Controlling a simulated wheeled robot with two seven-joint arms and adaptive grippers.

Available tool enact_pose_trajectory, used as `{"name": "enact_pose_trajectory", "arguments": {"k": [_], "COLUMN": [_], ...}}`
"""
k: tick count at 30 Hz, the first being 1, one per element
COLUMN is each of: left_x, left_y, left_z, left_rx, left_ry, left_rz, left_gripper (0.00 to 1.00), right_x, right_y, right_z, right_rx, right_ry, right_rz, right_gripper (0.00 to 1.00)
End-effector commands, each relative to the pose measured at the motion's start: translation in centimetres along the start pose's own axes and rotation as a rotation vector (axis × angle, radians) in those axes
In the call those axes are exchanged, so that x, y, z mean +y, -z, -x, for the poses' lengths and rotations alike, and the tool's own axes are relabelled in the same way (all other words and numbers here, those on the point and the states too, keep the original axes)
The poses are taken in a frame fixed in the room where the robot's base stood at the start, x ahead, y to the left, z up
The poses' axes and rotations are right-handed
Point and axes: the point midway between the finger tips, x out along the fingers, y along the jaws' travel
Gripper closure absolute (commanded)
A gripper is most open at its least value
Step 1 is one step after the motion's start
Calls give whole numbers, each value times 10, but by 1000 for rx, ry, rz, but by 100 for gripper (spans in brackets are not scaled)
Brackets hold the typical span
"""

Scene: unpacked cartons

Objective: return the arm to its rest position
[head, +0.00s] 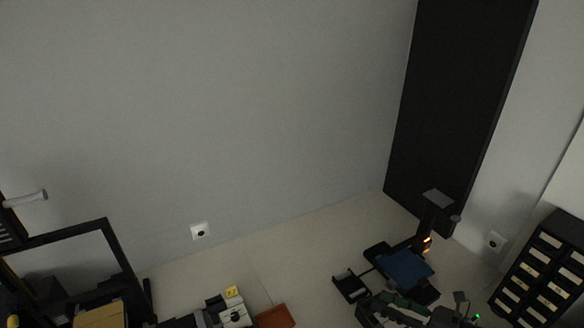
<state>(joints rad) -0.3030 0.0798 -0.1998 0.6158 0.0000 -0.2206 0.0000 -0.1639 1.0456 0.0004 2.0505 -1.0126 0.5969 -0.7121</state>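My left gripper is not recognisable in this view.
A black drawer cabinet (541,268) is at the right. A black frame (126,262) is at the lower left. An orange-brown tray (274,317) lies at the bottom.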

Motion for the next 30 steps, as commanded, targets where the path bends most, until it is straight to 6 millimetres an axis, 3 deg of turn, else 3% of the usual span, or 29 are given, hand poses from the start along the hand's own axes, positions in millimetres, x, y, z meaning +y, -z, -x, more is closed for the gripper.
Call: {"name": "enact_pose_trajectory", "arguments": {"k": [3, 6, 8, 11, 14, 15, 19, 21, 24, 30], "left_x": [0, 0, -1, -1, -1, -1, -1, -1, -1, -1], "left_y": [2, 2, 3, 6, 8, 8, 8, 8, 8, 7], "left_z": [0, 0, 0, 0, 0, 0, 0, 0, 0, 0], "left_rx": [2, 3, 5, 8, 11, 11, 11, 11, 11, 9], "left_ry": [0, 0, 1, 1, 1, 1, 1, 1, 1, 1], "left_rz": [0, -1, -1, -1, -2, -2, -2, -2, -2, -2], "left_gripper": [65, 65, 65, 65, 65, 65, 65, 65, 65, 65], "right_x": [-16, -46, -67, -105, -137, -147, -159, -153, -136, -96], "right_y": [-35, -50, -50, -28, 16, 40, 130, 178, 232, 304], "right_z": [8, 30, 47, 79, 110, 121, 147, 155, 161, 161], "right_rx": [-295, -521, -648, -846, -1026, -1091, -1271, -1341, -1407, -1461], "right_ry": [64, 134, 181, 274, 381, 430, 605, 705, 833, 1040], "right_rz": [-308, -582, -752, -1042, -1338, -1457, -1828, -2003, -2196, -2452], "right_gripper": [62, 62, 62, 62, 62, 62, 62, 62, 62, 62]}}
